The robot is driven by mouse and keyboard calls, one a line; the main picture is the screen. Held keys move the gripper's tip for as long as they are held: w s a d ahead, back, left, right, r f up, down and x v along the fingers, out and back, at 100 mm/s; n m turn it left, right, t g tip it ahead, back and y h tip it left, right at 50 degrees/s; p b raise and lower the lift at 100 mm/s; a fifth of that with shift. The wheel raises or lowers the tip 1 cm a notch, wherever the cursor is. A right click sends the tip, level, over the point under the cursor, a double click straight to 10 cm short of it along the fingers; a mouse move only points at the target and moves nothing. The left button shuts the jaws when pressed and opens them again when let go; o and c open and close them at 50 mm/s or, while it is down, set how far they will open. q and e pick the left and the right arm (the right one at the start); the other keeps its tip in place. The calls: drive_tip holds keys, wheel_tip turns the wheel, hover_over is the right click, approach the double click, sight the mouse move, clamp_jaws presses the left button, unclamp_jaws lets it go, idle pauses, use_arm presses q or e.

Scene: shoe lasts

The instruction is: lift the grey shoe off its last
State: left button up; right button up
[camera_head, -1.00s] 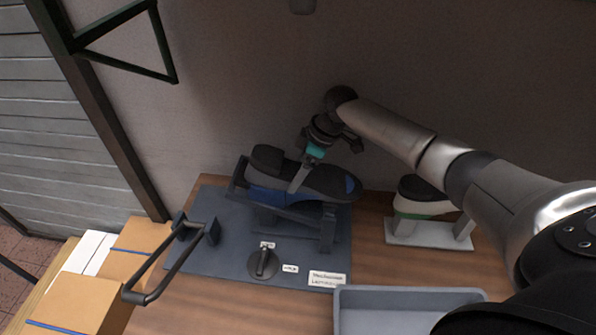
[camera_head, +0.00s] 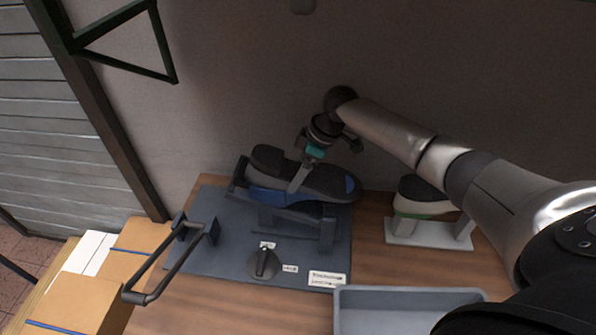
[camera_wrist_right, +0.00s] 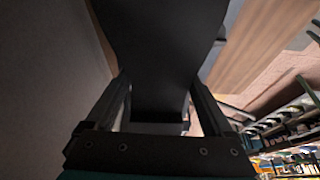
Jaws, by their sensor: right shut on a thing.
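The grey shoe (camera_head: 328,180) is sole up, with blue along its side and at its right end. It lies over the dark stand (camera_head: 326,234) that carries its last; the last itself is hidden. My right gripper (camera_head: 297,183) comes from above and is shut on the shoe's middle, one finger showing across the near side. In the right wrist view, the dark sole (camera_wrist_right: 160,45) lies between the two fingers of the gripper (camera_wrist_right: 162,95). My left gripper is not in view.
A cream, green and dark shoe (camera_head: 425,207) sits on a pale stand (camera_head: 430,237) to the right. A grey tray (camera_head: 400,299) lies at the front. A dark handle (camera_head: 172,262) and cardboard boxes (camera_head: 75,302) are at left. A knob (camera_head: 263,262) sits on the blue-grey mat (camera_head: 222,255).

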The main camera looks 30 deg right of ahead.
drive_tip(key=shift+r, duration=0.15)
wheel_tip(320, 180, up, 6)
drive_tip(key=p, duration=0.6)
wheel_tip(320, 180, up, 9)
idle(1.0)
drive_tip(key=shift+w, duration=0.1)
